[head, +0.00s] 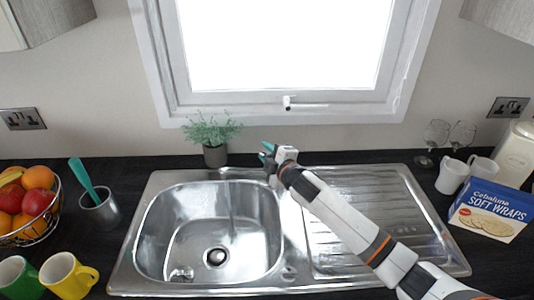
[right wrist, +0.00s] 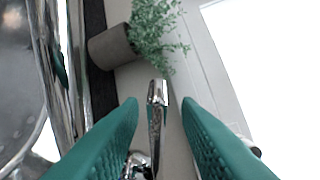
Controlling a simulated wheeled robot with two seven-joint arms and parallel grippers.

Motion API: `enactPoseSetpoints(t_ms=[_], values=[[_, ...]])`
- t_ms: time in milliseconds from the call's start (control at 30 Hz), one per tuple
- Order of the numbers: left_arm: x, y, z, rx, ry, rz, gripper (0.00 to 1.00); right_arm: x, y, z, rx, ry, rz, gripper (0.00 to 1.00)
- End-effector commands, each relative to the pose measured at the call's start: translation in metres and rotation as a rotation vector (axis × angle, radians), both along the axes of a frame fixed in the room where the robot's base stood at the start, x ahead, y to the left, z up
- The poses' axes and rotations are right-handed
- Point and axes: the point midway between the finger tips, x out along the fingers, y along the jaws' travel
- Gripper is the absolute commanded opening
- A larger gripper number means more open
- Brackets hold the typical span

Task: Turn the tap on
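The chrome tap shows in the right wrist view as an upright lever-like part (right wrist: 155,120) with a rounded base at the bottom edge. My right gripper (right wrist: 160,104) has its two teal fingers apart, one on each side of this chrome part, with gaps visible on both sides. In the head view my right gripper (head: 267,153) is at the back edge of the steel sink (head: 150,225), and the wrist hides most of the tap. A thin vertical streak shows over the basin; I cannot tell whether it is water, spout or reflection. My left gripper is not in view.
A potted plant (head: 215,155) stands just left of my right gripper, behind the sink. A grey cup with a teal utensil (head: 100,210), a fruit basket (head: 28,225) and mugs are at left. Glasses, white mugs and a wraps box (head: 490,212) are at right. The window is behind.

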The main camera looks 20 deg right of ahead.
Motion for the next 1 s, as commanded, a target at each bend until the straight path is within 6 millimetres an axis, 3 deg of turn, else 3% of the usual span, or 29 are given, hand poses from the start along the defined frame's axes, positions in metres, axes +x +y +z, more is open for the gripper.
enactPoseSetpoints(t_ms=[233,700,1000], values=[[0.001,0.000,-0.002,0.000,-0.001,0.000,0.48,-0.011,-0.002,0.000,0.000,0.001,0.001,0.30],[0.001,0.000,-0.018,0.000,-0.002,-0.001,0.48,-0.098,-0.019,0.011,-0.002,0.001,0.001,0.30],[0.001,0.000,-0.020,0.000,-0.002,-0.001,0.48,-0.117,-0.023,0.016,0.000,0.001,0.000,0.30]])
